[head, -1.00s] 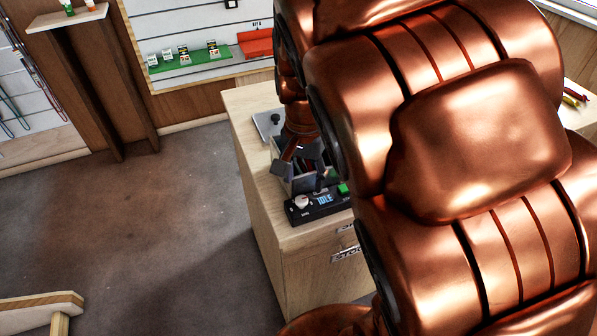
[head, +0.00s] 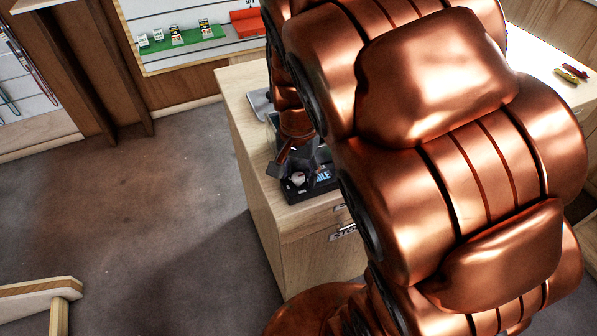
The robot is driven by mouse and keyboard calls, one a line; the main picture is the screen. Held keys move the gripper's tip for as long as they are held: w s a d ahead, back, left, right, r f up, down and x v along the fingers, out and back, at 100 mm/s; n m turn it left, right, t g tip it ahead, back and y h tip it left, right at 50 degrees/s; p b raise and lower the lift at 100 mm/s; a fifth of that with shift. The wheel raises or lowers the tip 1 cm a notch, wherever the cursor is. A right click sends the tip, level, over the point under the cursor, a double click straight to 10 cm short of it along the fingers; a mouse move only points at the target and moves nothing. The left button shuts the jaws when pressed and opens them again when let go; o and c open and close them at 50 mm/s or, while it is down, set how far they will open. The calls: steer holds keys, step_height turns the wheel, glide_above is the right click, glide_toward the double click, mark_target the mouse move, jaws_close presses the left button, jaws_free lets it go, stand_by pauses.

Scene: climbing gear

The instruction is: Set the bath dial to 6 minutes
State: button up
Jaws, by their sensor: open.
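The bath's black control panel (head: 318,188) sits near the front left corner of the wooden counter (head: 241,121). Its lit display is partly covered and only the end of a word shows. The pale round dial (head: 298,179) is at the panel's left end. My gripper (head: 290,170) is open, pointing down with its dark fingers right at the dial. I cannot tell whether the fingers touch it. The dial's setting is too small to read. My copper arm hides the right part of the panel and most of the bath behind it.
A grey metal lid or tray (head: 260,104) lies behind the bath. A wall display holds a green shelf (head: 186,38) with small boxes and a red item (head: 246,22). Colourful small gear (head: 570,75) lies far right on the counter. Open floor (head: 150,220) is at left.

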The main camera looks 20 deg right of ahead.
steer(key=shift+c, duration=0.4)
jaws_close()
steer(key=shift+f+b, duration=0.1)
steer(key=shift+b, duration=0.2)
steer(key=shift+f+n+b, duration=0.1)
steer(key=shift+n+b, duration=0.8)
steer(key=shift+n, duration=0.2)
steer(key=n+b, duration=0.2)
steer(key=shift+n, duration=0.3)
steer(key=n+b, duration=0.2)
steer(key=n, duration=0.1)
steer(key=shift+b, duration=0.35)
steer(key=shift+n+b, duration=0.8)
steer(key=shift+n, duration=1.2)
steer(key=shift+r, duration=0.2)
